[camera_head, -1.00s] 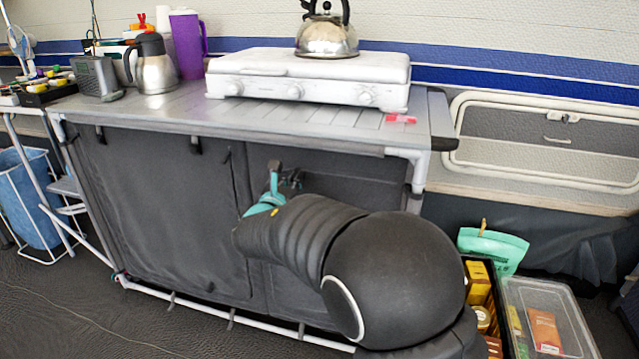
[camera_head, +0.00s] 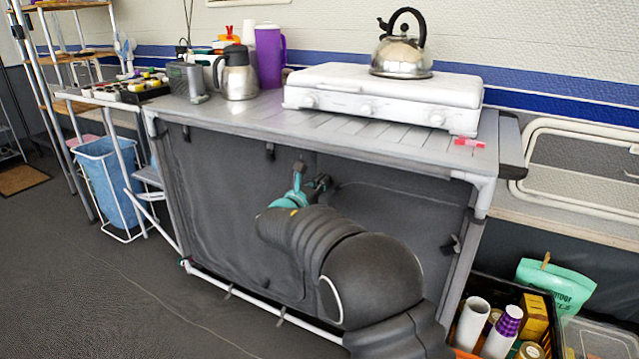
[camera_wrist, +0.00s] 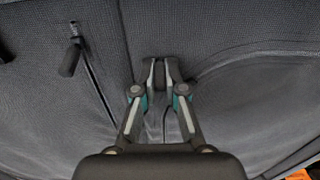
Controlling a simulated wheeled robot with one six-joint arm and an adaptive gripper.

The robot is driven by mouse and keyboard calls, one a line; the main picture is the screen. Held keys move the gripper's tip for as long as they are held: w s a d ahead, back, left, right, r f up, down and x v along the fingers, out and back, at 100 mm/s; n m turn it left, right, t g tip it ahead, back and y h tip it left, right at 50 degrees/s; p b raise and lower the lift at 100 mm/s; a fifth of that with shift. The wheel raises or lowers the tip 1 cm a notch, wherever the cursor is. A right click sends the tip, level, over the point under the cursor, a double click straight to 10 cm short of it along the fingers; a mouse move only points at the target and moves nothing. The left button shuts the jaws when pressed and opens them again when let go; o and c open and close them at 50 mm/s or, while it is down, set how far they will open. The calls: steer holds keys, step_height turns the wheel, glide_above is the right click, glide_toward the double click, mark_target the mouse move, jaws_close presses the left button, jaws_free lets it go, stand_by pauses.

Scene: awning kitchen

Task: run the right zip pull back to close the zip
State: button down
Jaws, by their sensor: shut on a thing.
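The dark grey fabric cabinet front (camera_head: 215,215) hangs under the grey counter, and the zip seam (camera_wrist: 235,58) curves away to the right from my gripper. My gripper (camera_head: 308,184) is at the upper middle of this front. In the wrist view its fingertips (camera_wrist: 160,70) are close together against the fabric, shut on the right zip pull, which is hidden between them. A second zip line with a dark hanging tab (camera_wrist: 71,57) shows to the left of the fingers. The fabric right of my gripper looks bulged and creased.
The counter (camera_head: 400,150) holds a white stove (camera_head: 385,100), a kettle (camera_head: 402,55), a steel jug (camera_head: 237,75) and a purple jug (camera_head: 270,55). A crate of packets and cups (camera_head: 545,350) stands at the lower right.

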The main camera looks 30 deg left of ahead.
steer(key=c, duration=1.2)
jaws_free()
steer(key=shift+a, duration=0.3)
steer(key=shift+d, duration=0.1)
steer(key=s, duration=1.2)
